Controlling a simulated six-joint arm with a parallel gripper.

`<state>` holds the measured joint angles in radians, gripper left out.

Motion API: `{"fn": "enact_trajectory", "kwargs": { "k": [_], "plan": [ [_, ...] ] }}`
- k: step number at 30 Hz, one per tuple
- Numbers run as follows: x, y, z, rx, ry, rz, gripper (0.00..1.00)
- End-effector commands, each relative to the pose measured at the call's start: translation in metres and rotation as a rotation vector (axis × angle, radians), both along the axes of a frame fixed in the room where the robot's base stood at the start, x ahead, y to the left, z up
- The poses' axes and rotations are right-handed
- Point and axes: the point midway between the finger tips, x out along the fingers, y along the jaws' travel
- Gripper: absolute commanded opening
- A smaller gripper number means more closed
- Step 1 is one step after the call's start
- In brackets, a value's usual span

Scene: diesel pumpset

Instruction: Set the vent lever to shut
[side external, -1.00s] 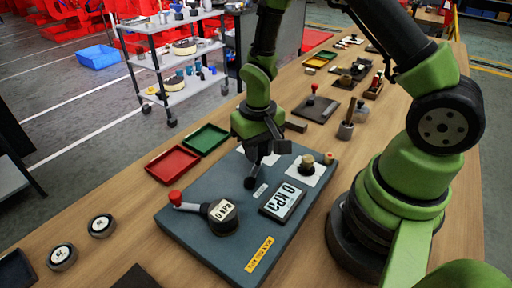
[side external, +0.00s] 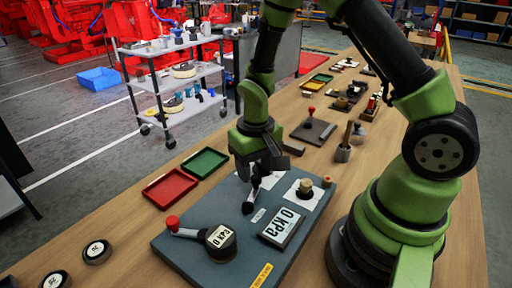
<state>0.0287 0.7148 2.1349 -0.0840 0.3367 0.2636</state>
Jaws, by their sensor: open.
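A dark panel board (side external: 200,258) lies on the wooden bench. A black-knobbed lever (side external: 248,208) stands on it, beside a small white label I cannot read. My gripper (side external: 266,168) is open, just above and behind this lever; it hides part of the lever's base, and I cannot tell if they touch. A second lever with a red knob (side external: 172,222) points left from a round black dial (side external: 220,240). I cannot tell from the labels which lever is the vent.
A round knob on a white plate (side external: 304,187) stands right of the gripper. Red (side external: 170,188) and green (side external: 205,163) trays lie behind the board. Two round black pieces (side external: 97,252) sit front left. More tools stand farther back.

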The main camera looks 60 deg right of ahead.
Motion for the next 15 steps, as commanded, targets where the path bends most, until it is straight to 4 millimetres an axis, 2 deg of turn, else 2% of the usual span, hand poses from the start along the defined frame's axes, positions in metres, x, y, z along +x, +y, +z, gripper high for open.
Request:
{"fn": "enact_trajectory", "kwargs": {
  "k": [9, 15],
  "plan": [
    [0.001, 0.0, 0.059, -0.001, -0.007, 0.0, 0.5],
    [0.0, 0.0, 0.079, 0.0, -0.002, 0.0, 0.5]
  ]
}}
